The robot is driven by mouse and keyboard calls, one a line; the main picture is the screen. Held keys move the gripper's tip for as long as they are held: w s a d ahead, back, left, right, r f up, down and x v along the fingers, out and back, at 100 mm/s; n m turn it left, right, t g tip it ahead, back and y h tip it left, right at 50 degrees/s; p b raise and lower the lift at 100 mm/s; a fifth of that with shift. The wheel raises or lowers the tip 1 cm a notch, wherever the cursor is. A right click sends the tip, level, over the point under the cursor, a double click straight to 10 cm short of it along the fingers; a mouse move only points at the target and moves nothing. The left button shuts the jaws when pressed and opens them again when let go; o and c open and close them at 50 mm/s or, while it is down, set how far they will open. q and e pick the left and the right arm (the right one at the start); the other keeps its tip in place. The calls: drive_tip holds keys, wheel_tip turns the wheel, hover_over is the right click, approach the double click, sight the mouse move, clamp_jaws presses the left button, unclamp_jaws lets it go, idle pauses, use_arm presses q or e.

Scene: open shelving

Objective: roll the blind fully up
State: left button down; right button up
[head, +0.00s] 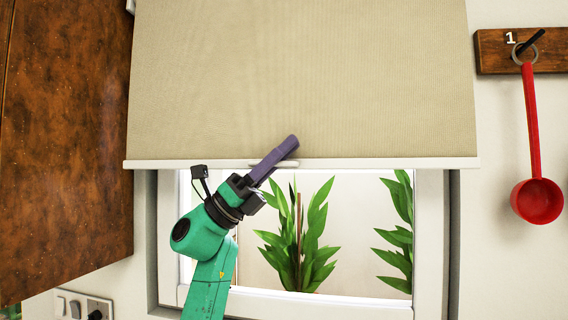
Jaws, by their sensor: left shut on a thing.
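The beige blind (300,80) hangs over the upper part of the window, and its white bottom bar (400,163) runs level across the view. Below the bar the window is uncovered. My left gripper (286,152) is at the middle of the bar, its purple fingers reaching up and right across it. It is shut on the bar's small handle (286,164), which is mostly hidden by the fingers. My right gripper is not in view.
A brown wooden panel (65,150) stands at the left. A red scoop (537,200) hangs from a wooden hook board (500,52) at the right. Wall sockets (83,306) are at the lower left. Green plants (298,240) show through the window.

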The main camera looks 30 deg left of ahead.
use_arm(q)
wheel_tip(320, 180, up, 17)
drive_tip(key=p, duration=1)
drive_tip(key=shift+f, duration=0.15)
wheel_tip(320, 180, up, 6)
drive_tip(key=shift+f+p, duration=0.25)
drive_tip(key=shift+p, duration=0.75)
wheel_tip(320, 180, up, 10)
hover_over(283, 27)
drive_tip(key=s+d, duration=0.2)
drive_tip(key=s, duration=0.1)
drive_tip(key=shift+s+a+r, duration=0.1)
drive_tip(key=shift+a, duration=0.15)
drive_tip(key=c, duration=1.3)
unclamp_jaws()
drive_tip(key=shift+o, duration=0.5)
drive_tip(key=shift+d, duration=0.1)
